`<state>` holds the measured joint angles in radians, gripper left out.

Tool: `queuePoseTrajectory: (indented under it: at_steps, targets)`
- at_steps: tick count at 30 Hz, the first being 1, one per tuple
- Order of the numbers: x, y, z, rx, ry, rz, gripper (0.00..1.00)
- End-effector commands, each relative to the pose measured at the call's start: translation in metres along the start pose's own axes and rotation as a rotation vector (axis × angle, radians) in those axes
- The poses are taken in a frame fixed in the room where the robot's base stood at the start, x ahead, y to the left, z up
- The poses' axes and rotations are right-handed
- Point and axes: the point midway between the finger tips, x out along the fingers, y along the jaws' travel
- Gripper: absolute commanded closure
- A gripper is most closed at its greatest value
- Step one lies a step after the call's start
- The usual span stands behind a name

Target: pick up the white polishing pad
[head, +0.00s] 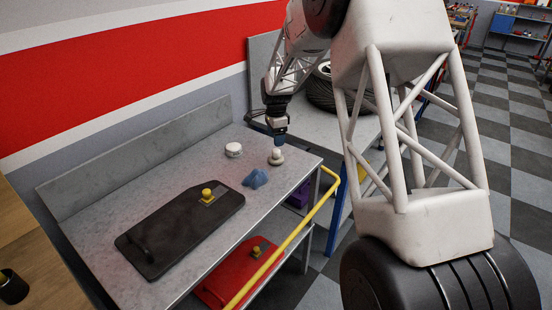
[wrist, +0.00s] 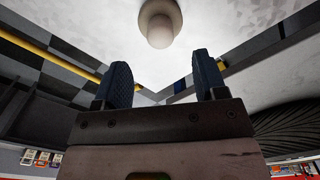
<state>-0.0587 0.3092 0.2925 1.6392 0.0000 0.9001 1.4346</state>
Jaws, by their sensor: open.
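Two small whitish round things stand on the workbench (head: 182,175) in the head view. One is a low white disc (head: 233,149). The other is a pale round piece with a knob on top (head: 276,158), to its right. I cannot tell for sure which is the polishing pad. My gripper (head: 279,139) points down just above the knobbed piece. In the wrist view its two dark blue fingers (wrist: 162,72) are apart with nothing between them. The knobbed piece (wrist: 160,24) shows beyond the fingertips, near the top edge, apart from them.
A blue lump (head: 255,178) lies close in front of the knobbed piece. A black panel (head: 180,235) with a yellow knob (head: 207,194) covers much of the bench. A yellow rail (head: 290,245) runs along the front, above a red panel (head: 237,275). A tire (head: 322,92) lies behind.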

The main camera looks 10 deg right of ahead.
Motion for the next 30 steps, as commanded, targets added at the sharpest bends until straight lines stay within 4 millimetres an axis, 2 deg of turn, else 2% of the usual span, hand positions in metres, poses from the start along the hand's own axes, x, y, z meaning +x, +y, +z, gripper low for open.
queuePoseTrajectory:
  at_steps: [9, 23, 30]
  targets:
    - [0.023, 0.0, 0.0, 0.0, 0.0, 0.001, 0.35]
    - [0.028, 0.0, 0.0, 0.0, 0.0, 0.002, 0.35]
    - [0.051, 0.0, -0.001, 0.0, 0.0, 0.003, 0.35]
